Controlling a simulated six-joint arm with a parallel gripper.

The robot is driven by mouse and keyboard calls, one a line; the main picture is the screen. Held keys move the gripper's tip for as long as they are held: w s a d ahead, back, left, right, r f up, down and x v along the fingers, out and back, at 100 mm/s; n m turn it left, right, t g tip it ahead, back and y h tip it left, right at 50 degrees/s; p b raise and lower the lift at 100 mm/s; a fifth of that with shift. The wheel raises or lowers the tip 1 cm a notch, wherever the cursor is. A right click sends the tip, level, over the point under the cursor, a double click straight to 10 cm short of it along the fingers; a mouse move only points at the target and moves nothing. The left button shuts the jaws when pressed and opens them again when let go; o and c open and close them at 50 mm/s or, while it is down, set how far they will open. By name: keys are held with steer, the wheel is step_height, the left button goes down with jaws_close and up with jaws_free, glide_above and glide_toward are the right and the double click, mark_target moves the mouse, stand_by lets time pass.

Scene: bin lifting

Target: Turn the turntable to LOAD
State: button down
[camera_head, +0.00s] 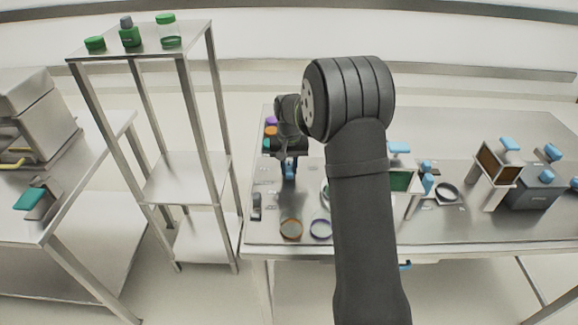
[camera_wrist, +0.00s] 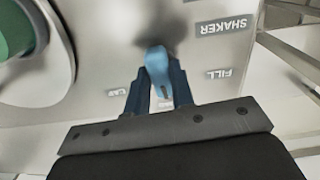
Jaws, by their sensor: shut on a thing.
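My gripper (camera_wrist: 156,90) is shut on a light-blue handle (camera_wrist: 157,66), which stands up between its two dark-blue fingers in the wrist view. What the handle is fixed to is hidden by shadow and the fingers. Labels SHAKER (camera_wrist: 224,27), FILL (camera_wrist: 217,73) and a partly hidden one, seemingly CAP, read upside down on the grey surface around it. I see no LOAD label. In the head view my gripper (camera_head: 289,172) points down at the table's left part. I cannot tell for certain which thing is the turntable.
A pale round disc (camera_wrist: 67,75) with a green object (camera_wrist: 14,30) lies left in the wrist view. A shelf (camera_head: 150,60) stands left. My arm hides the table's middle.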

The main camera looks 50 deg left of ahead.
mark_target(289, 168)
steer(key=shift+m, duration=0.4)
steer(key=c, duration=1.2)
jaws_free()
steer(key=shift+c, duration=0.2)
step_height(289, 168, up, 18)
steer(key=shift+f, duration=0.25)
step_height(289, 168, down, 18)
steer(key=shift+r, duration=0.2)
steer(key=shift+r, duration=0.1)
